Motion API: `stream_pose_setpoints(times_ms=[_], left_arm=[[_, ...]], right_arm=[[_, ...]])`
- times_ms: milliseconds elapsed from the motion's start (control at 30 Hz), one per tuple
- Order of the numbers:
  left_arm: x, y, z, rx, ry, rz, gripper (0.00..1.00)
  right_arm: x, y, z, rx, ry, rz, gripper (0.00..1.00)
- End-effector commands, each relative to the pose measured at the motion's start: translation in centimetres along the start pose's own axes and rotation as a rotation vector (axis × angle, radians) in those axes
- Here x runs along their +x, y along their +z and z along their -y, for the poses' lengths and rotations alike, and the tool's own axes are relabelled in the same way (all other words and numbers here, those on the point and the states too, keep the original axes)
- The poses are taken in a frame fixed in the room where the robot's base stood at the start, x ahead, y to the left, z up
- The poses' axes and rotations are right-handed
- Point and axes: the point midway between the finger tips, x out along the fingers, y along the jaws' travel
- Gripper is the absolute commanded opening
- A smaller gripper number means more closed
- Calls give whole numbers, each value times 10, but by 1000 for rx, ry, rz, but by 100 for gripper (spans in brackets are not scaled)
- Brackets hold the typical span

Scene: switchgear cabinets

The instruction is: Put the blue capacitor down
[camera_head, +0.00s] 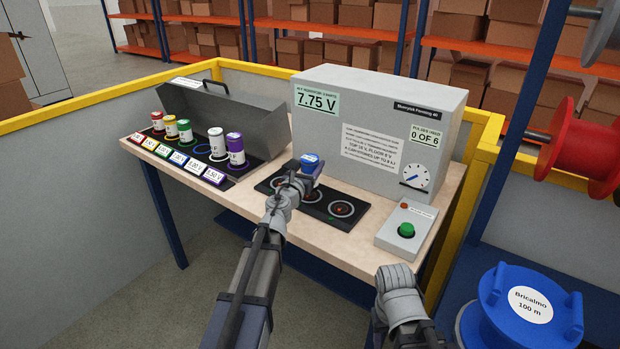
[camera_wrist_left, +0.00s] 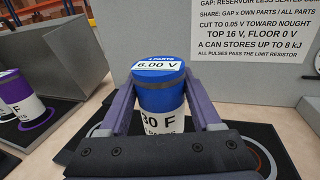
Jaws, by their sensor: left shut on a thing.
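My left gripper (camera_head: 309,171) is shut on the blue capacitor (camera_head: 312,160), over the black pad (camera_head: 268,187) with three ringed places. In the left wrist view the capacitor (camera_wrist_left: 158,90) stands upright between both fingers. Its blue lid reads 6.00 V and its white side 30 F. Its base is hidden, so I cannot tell whether it touches the pad. A ring (camera_head: 342,209) on the pad's right is bare. In the rack at left, a blue ring (camera_head: 202,149) is empty.
Red, yellow, green, white and purple (camera_head: 236,150) capacitors stand in the rack beside a grey sloped shield (camera_head: 250,130). The grey tester box (camera_head: 370,100) reads 7.75 V and 0 OF 6. A green-button box (camera_head: 406,230) sits at the table's right.

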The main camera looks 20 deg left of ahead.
Motion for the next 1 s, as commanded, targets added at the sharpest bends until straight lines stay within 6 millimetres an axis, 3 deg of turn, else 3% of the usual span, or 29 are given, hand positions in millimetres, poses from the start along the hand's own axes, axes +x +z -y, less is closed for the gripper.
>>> stream_pose_setpoints(times_ms=[200,667,700,933,1000], left_arm=[[0,-31,0,0,0,0,0],[0,-35,0,0,0,0,0],[0,-33,0,0,0,0,69],[0,-33,0,0,0,0,95],[0,-33,0,0,0,0,95]], right_arm=[[31,-2,3,0,0,0,50],[35,-2,3,0,0,0,50],[33,-2,3,0,0,0,50],[33,-2,3,0,0,0,50],[33,-2,3,0,0,0,50]])
